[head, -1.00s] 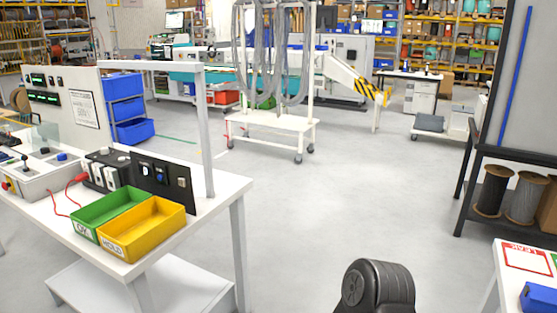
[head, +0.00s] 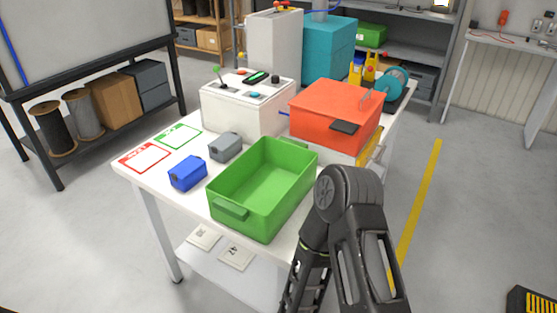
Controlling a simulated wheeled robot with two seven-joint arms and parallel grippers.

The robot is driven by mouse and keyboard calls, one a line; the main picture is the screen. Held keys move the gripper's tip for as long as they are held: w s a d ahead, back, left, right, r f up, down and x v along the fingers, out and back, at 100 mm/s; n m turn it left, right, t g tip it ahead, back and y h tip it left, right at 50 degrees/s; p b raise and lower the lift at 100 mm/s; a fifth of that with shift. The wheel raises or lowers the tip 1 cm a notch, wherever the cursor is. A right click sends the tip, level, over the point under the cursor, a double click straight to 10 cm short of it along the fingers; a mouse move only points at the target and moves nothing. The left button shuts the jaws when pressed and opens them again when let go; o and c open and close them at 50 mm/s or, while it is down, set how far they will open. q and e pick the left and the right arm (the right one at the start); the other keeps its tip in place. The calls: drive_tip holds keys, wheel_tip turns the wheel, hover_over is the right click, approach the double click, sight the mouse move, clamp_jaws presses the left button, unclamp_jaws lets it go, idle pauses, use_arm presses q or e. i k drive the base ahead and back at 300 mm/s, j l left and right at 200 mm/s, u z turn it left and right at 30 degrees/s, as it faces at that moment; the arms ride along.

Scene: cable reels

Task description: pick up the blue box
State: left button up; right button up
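The small blue box (head: 188,173) sits on the white table in the head view. It is near the table's left front edge, just left of the green open bin and in front of the red-bordered card. No gripper is near it, and its visible sides are unobstructed. Part of one of my black arms shows at the lower middle right, in front of the table. I cannot see the fingers of either gripper.
The white table (head: 147,177) also holds a grey box (head: 225,147), an empty green bin (head: 267,181), a white control box (head: 247,106) and a red case (head: 345,105). A red-bordered card (head: 146,157) and green-bordered card (head: 178,136) lie behind the blue box. Floor is clear at left.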

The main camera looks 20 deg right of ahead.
sight(196, 178)
drive_tip(key=i+j+z, duration=0.2)
drive_tip(key=z, duration=0.25)
drive_tip(key=i+j+z, duration=0.15)
drive_tip(key=j+z, duration=0.35)
drive_tip(key=i+j+z, duration=0.1)
drive_tip(key=j+z, duration=0.7)
drive_tip(key=z, duration=0.15)
